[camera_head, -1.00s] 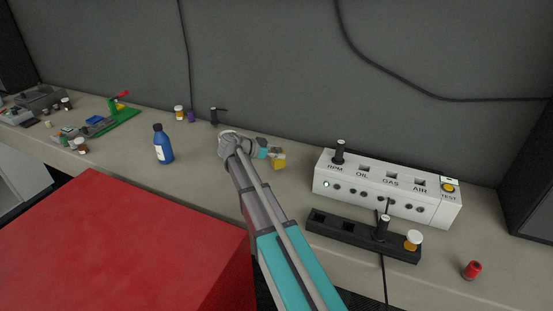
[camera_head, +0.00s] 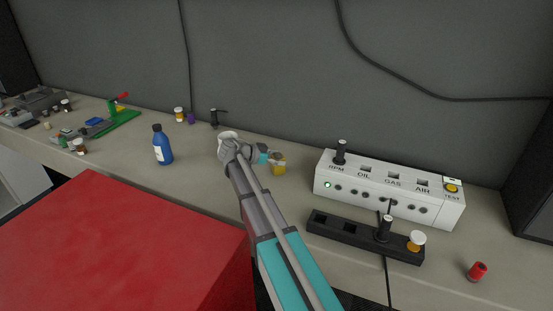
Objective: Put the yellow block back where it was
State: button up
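The yellow block (camera_head: 279,168) is just right of the middle of the bench, left of the white test panel. My gripper (camera_head: 273,158) reaches over the bench from the front and meets the upper part of the block. Grey finger parts cover the block's top, and the block moves along with them, so the gripper appears shut on it. The fingertips are small and partly hidden. I cannot tell whether the block's underside touches the bench.
The white panel (camera_head: 388,194) and a black socket rail (camera_head: 334,226) stand to the right. A red cylinder (camera_head: 477,271) is at far right. A blue bottle (camera_head: 163,147) stands left, with small jars (camera_head: 180,114) behind. A red surface (camera_head: 120,245) fills the front left.

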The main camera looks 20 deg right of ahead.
jog(key=shift+a, duration=0.1)
dwell(0.5)
jog(key=p+v, duration=0.5)
jog(key=v, duration=0.8)
jog(key=shift+a, duration=0.25)
jog(key=shift+c, duration=0.3)
